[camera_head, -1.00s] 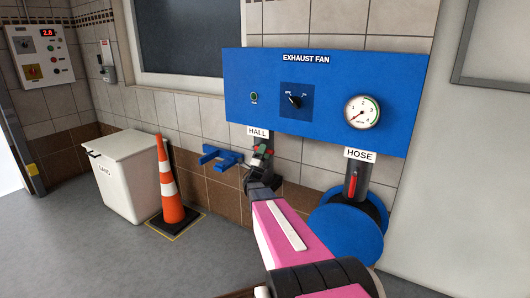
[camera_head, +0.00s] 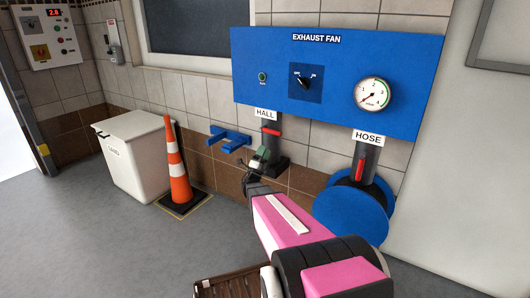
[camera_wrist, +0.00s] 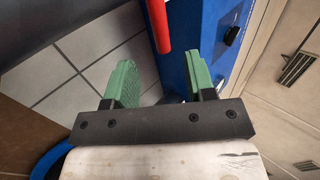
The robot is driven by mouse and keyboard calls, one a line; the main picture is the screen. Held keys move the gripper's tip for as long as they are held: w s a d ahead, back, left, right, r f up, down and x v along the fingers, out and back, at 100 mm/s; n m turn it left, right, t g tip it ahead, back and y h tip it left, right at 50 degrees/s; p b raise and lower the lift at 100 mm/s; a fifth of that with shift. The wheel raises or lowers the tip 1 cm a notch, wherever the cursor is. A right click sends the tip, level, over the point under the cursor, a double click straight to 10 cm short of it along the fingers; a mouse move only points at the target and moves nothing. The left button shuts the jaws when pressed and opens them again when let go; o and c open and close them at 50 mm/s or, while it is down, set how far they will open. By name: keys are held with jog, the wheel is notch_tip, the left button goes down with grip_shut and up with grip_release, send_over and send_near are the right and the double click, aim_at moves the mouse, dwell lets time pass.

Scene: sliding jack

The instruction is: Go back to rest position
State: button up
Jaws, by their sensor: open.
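My gripper (camera_head: 259,165) is in front of the lower end of the dark HALL pipe (camera_head: 270,146). In the wrist view its two green fingers (camera_wrist: 160,84) stand apart with nothing between them, so it is open and empty. The red lever (camera_head: 270,131) on the HALL pipe lies crosswise. A red bar (camera_wrist: 158,25) shows just beyond the fingers in the wrist view. My pink arm reaches up from the lower right of the head view. The red lever (camera_head: 360,170) on the HOSE pipe stands upright along the pipe.
The blue EXHAUST FAN panel (camera_head: 337,60) is on the tiled wall. A blue bracket (camera_head: 228,140) sticks out left of the HALL pipe. A blue hose reel (camera_head: 350,214) is at the right. An orange cone (camera_head: 175,165) and white SAND bin (camera_head: 140,155) stand left. The floor between is clear.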

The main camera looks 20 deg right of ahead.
jog(key=s+d+f+m+g+y, duration=0.1)
jog(key=s+f+m+g+y, duration=0.35)
jog(key=s+m+g, duration=0.65)
jog(key=s+d+f+m+g+y, duration=0.1)
jog(key=s+f+m+g+y, duration=0.4)
jog(key=m, duration=1.2)
jog(key=s+a+f+m+y, duration=0.2)
jog(key=s+a+m+y, duration=0.2)
jog(key=a+m, duration=0.4)
jog(key=s+a+f+m+g+y, duration=0.1)
jog(key=s+a+f+m+y, duration=0.1)
jog(key=s+a+m+y, duration=0.2)
jog(key=a+m+y, duration=0.3)
jog(key=a+m, duration=0.1)
jog(key=a, duration=0.2)
jog(key=shift+a+f, duration=0.15)
jog(key=shift+f, duration=0.15)
jog(key=shift+y, duration=0.25)
